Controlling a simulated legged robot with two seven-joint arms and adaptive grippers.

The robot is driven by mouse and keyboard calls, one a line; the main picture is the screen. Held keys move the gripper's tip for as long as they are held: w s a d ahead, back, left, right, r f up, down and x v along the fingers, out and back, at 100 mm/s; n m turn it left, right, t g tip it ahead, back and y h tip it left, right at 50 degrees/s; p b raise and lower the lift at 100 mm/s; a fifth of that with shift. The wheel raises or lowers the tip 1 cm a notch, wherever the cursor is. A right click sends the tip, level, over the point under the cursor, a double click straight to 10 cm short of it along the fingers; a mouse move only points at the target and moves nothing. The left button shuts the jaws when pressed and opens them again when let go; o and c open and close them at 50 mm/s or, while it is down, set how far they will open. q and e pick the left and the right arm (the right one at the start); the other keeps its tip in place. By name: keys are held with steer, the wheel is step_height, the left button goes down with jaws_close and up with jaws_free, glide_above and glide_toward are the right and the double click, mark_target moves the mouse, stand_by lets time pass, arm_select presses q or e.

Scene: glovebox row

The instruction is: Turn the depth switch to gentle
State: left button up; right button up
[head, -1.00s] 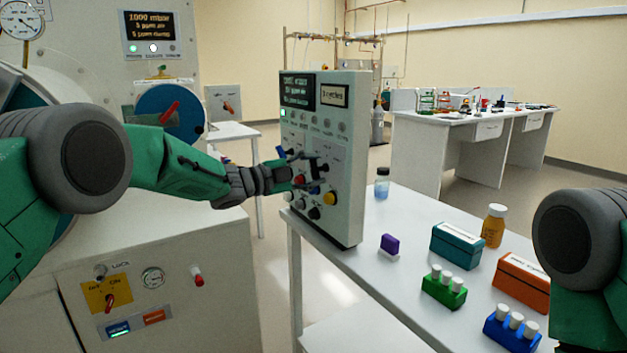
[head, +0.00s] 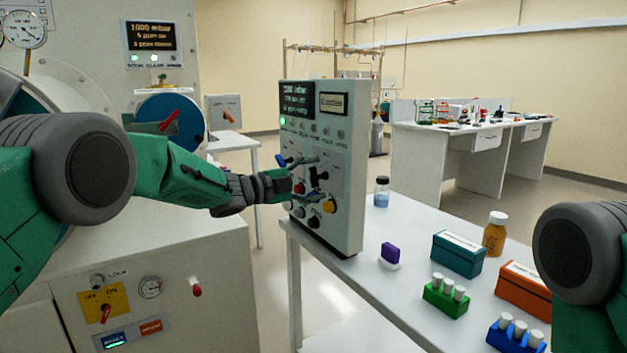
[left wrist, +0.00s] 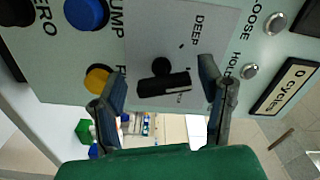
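The depth switch (left wrist: 163,87) is a black lever on a grey plate of the white control panel (head: 348,160). The word DEEP stands near one end of its plate in the left wrist view; the other label is mostly hidden. The switch also shows small and dark in the head view (head: 318,176). My left gripper (head: 304,178) is at the panel's front. Its two fingers stand apart on either side of the switch, with visible gaps in the left wrist view (left wrist: 163,72). Whether the fingertips touch the panel I cannot tell. My right gripper is out of view.
A yellow knob (left wrist: 97,79) and a blue knob (left wrist: 86,12) sit beside the switch plate. A white cabinet (head: 190,260) stands at left.

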arm_select(q)
steer(key=shift+a, duration=0.1)
steer(key=shift+s+a, duration=0.2)
steer(key=v, duration=1.1)
steer(key=shift+a, duration=0.15)
